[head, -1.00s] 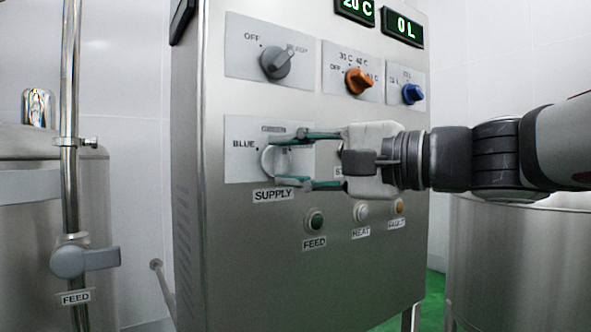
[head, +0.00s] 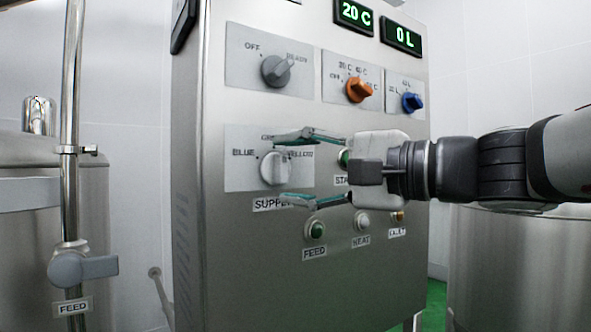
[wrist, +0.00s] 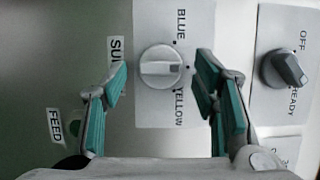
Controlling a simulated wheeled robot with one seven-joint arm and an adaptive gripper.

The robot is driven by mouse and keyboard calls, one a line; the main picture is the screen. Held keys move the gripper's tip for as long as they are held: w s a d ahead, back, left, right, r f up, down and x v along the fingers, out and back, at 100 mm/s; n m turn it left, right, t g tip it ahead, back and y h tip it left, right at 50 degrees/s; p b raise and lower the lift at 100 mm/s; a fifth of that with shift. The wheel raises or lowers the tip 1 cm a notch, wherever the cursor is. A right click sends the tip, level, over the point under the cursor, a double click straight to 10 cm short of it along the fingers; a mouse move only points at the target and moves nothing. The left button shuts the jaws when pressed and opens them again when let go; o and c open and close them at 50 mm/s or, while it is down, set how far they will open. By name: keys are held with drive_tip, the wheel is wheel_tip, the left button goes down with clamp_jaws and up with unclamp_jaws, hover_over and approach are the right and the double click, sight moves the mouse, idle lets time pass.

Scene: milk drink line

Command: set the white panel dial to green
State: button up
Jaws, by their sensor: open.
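The white dial (head: 276,168) sits on the SUPPLY plate (head: 238,180) of the steel panel, with BLUE at its left, a partly hidden label above and YELLOW at its right. Its grip bar stands upright in the head view, in line with the upper label. In the wrist view the dial (wrist: 161,67) shows its bar lying level, its small mark at the right end, between BLUE and YELLOW. My gripper (head: 280,168) is open and empty in front of the dial, its fingers above and below it. They appear apart from the dial.
A grey OFF/READY dial (head: 277,70), an orange dial (head: 359,89) and a blue dial (head: 412,102) sit above. The FEED button (head: 316,229) and HEAT button (head: 362,222) lie below. A FEED valve handle (head: 88,266) is on a pipe at left.

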drive_tip(key=v, duration=1.1)
drive_tip(key=shift+d, duration=0.2)
drive_tip(key=shift+s+f, duration=0.15)
drive_tip(key=shift+s, duration=0.05)
drive_tip(key=s+a+f+n+g+h+p, duration=0.1)
drive_tip(key=s+f+n+g+h+p, duration=0.45)
drive_tip(key=f, duration=0.85)
drive_tip(key=s+d+f+n+h+p, duration=0.1)
drive_tip(key=s+d+f+h, duration=0.8)
drive_tip(key=s+d, duration=0.1)
drive_tip(key=shift+s+d+h+p, duration=0.2)
drive_tip(key=shift+s+h+p, duration=0.1)
drive_tip(key=shift+h, duration=0.05)
